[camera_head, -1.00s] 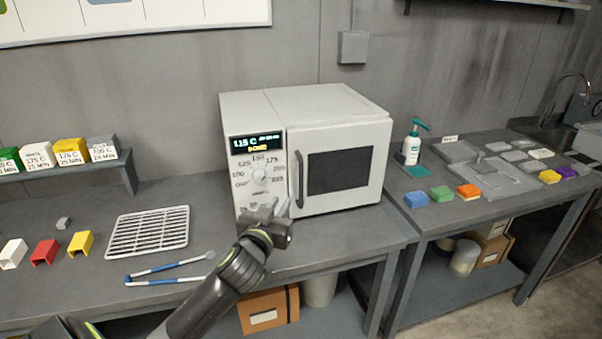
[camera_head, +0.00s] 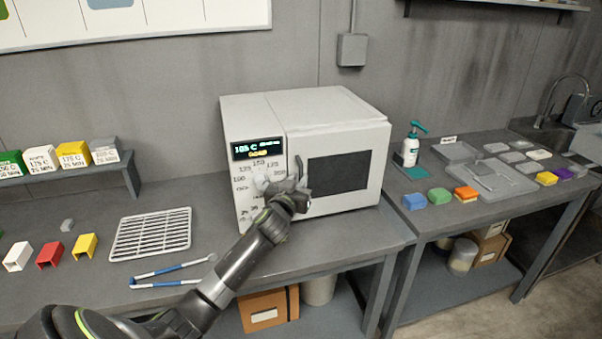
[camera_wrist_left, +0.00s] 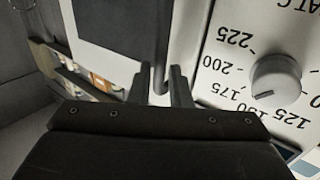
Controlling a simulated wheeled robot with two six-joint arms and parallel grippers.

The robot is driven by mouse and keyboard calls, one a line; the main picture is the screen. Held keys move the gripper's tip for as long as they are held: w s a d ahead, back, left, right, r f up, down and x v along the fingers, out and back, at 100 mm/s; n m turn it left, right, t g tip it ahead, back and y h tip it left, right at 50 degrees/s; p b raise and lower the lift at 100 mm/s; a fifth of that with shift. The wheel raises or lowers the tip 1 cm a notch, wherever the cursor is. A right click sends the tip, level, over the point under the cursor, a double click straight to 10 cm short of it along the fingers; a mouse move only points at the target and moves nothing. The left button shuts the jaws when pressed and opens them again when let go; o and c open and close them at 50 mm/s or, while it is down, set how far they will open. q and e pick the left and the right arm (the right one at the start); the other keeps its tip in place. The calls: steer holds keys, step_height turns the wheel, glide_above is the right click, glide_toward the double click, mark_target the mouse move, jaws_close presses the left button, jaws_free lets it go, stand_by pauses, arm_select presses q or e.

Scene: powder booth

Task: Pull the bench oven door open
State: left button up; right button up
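The bench oven (camera_head: 258,106) is a white box on the grey bench, with its dial panel at the left. Its door (camera_head: 377,165) has a dark window and looks shut. In the left wrist view, the dark handle (camera_wrist_left: 163,45) lies between the two fingers of my left gripper (camera_wrist_left: 162,83). The fingers are apart, and I cannot tell whether they touch the handle. The dial (camera_wrist_left: 276,80) is close beside them. My right gripper is not in view.
A wire rack (camera_head: 150,235) and blue-handled tongs (camera_head: 170,272) lie on the bench left of my arm. Coloured blocks and a pump bottle (camera_head: 411,146) stand on the right bench (camera_head: 470,208). The bench in front of the door is clear.

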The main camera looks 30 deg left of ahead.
mark_target(300, 176)
arm_select(q)
steer(key=shift+x, duration=1.55)
jaws_close()
